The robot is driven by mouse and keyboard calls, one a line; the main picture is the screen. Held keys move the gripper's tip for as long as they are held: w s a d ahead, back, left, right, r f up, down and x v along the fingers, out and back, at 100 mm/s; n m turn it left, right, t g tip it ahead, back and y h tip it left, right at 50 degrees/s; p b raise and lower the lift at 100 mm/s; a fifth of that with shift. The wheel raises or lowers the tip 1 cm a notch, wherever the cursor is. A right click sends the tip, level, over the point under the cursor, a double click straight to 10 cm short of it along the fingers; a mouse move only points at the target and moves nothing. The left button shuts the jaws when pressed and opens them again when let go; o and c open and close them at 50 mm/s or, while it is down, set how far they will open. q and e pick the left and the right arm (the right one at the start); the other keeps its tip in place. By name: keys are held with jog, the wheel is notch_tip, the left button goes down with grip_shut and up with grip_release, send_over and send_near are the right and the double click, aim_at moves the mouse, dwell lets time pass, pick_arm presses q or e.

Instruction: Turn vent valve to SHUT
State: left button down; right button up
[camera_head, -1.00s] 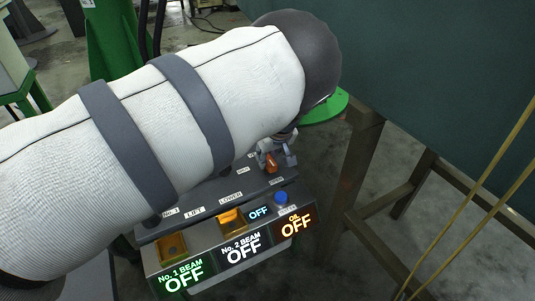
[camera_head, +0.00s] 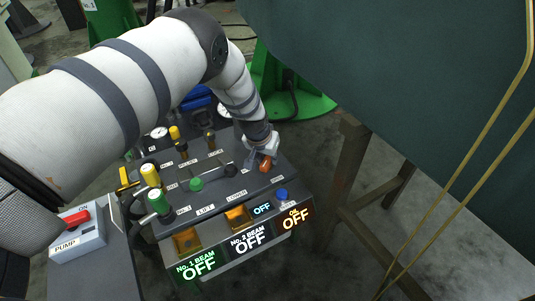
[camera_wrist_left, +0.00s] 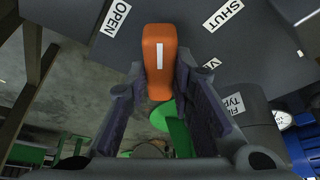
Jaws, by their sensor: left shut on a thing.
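The orange vent valve handle (camera_head: 266,163) sits at the right end of the control panel's top. My left gripper (camera_head: 262,150) comes down on it from behind and is shut on it. In the left wrist view, the handle (camera_wrist_left: 158,55) lies between the two dark fingers and its white line runs up the picture. The OPEN label (camera_wrist_left: 115,18) is to its upper left and the SHUT label (camera_wrist_left: 222,14) to its upper right; the handle lies between them. My right gripper is not in view.
The panel (camera_head: 225,200) carries several levers and knobs, including a blue button (camera_head: 281,195), above lit OFF displays. A pump box (camera_head: 77,238) with a red switch stands at left. A dark green tank (camera_head: 400,90) and a wooden stand (camera_head: 350,180) are close at right.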

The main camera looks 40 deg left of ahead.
pick_arm(q)
jog(key=m, duration=0.1)
jog(key=m+h+b, duration=0.1)
jog(key=m, duration=0.1)
jog(key=shift+a+f+m+h, duration=0.1)
jog(key=shift+f+m+h, duration=0.1)
jog(key=shift+m+h, duration=0.1)
jog(key=shift+m+h+b, duration=0.6)
jog(key=shift+m+b, duration=0.55)
jog(key=shift+m, duration=0.65)
jog(key=shift+r, duration=0.1)
jog(key=c, duration=1.4)
grip_release()
jog(key=v, duration=1.2)
jog(key=shift+a, duration=0.2)
jog(key=shift+w, duration=0.1)
